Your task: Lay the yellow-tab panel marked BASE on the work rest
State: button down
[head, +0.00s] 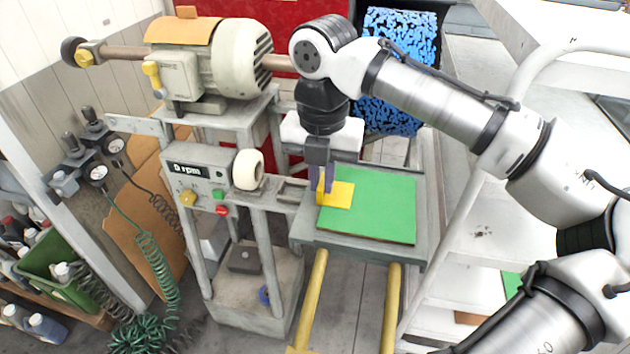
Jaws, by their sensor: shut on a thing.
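A flat green panel (375,210) with a yellow tab (338,194) at its left edge lies over the grey work rest (427,250). I cannot read any marking on it. My gripper (325,190) points down at the panel's left side and is shut on the yellow tab. The panel looks level and covers most of the rest's top. I cannot tell whether its whole underside touches the rest. The fingertips partly hide the tab.
The buffing machine (205,55) stands left of the rest, with a control box (200,180) below it. Yellow rails (392,300) run from the rest towards me. A white shelf rack (470,235) stands close on the right, with another green piece (511,285) on it. Blue material (400,35) is behind.

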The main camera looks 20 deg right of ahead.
jog(key=shift+s+d+r, duration=0.1)
jog(key=shift+r, duration=0.05)
jog(key=c, duration=1.5)
grip_release()
notch_tip(320, 180, up, 12)
jog(key=shift+b, duration=0.35)
